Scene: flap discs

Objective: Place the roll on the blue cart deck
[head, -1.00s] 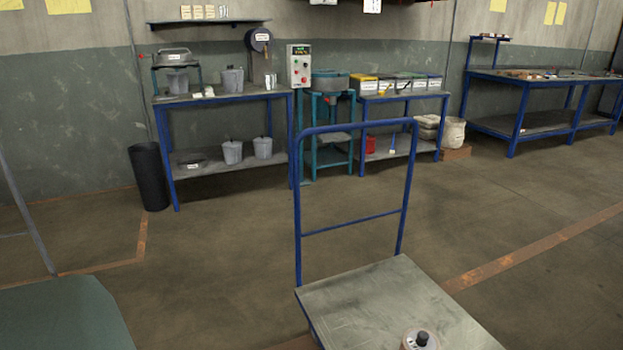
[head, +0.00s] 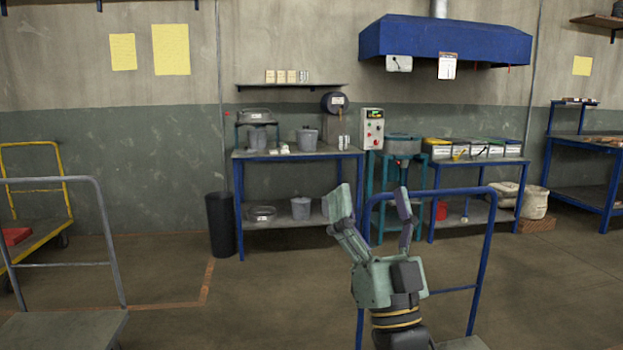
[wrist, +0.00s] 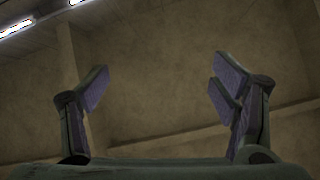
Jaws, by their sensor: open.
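My gripper (head: 371,200) is raised in the head view with its fingers pointing up, spread wide and empty. It stands in front of the blue cart's handle frame (head: 487,235). Only a small corner of the cart's grey deck (head: 466,343) shows at the bottom edge; the rest is out of frame or behind my arm. In the wrist view, the open fingers of my gripper (wrist: 160,75) have nothing between them, only wall and ceiling beyond. I cannot make out the roll for sure in either present view.
A blue-framed workbench (head: 300,153) with pots stands at the back, beside a black bin (head: 221,225). A grey cart (head: 65,328) and a yellow cart (head: 40,235) are at the left. Open floor lies between the carts and the bench.

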